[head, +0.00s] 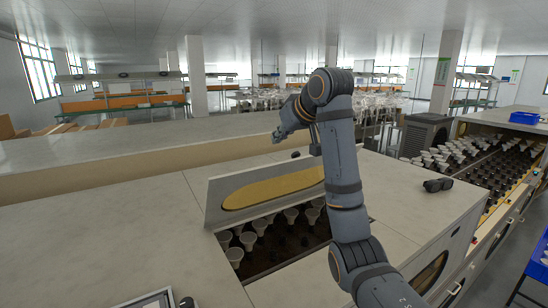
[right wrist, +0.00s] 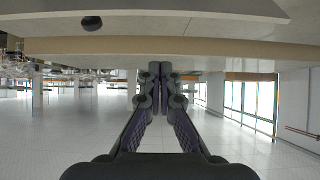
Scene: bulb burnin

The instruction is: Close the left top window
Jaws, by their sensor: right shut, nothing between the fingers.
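The top window (head: 215,204) is a pale panel with a long yellow oval pane (head: 275,190). It stands raised and tilted at the back of an opening (head: 285,250) in the cabinet top. White bulbs show in the opening. A dark knob (head: 295,155) shows just above the panel's upper edge. My right gripper (head: 278,137) is beyond and above the panel, apart from it. In the right wrist view its fingers (right wrist: 160,72) are together and empty. My right forearm hides the panel's right end. My left gripper is out of view.
The pale cabinet top (head: 100,215) is clear on the left. A black handle (head: 437,185) sits on the cabinet top at right. A long counter (head: 130,150) runs behind. Another unit with rows of bulbs (head: 465,160) and a blue bin (head: 524,117) stand at right.

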